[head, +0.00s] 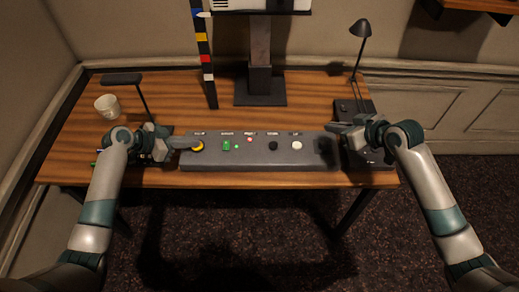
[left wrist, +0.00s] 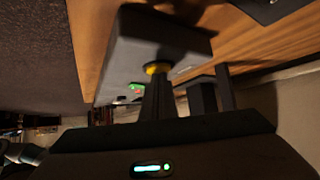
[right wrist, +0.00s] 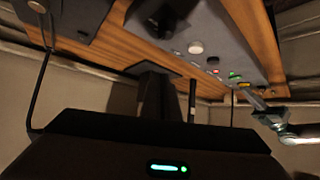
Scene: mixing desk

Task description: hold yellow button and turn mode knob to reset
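A long grey control panel (head: 215,161) lies on the desk's front part. The yellow button (head: 198,146) is at its left end. My left gripper (head: 188,143) is shut, its fingertips at the button and seemingly touching it; the left wrist view shows the yellow button (left wrist: 157,68) just beyond the tips. A round black knob (head: 272,146) sits right of the middle; the panel labels are too small to read. My right gripper (head: 335,128) looks shut and empty, above the panel's right end and apart from the black knob.
The panel also bears a green switch (head: 227,146), a red light (head: 249,140) and a white knob (head: 297,145). A white mug (head: 107,106), a monitor stand (head: 260,75), a striped pole (head: 203,55) and a desk lamp (head: 359,45) stand behind on the desk (head: 165,100).

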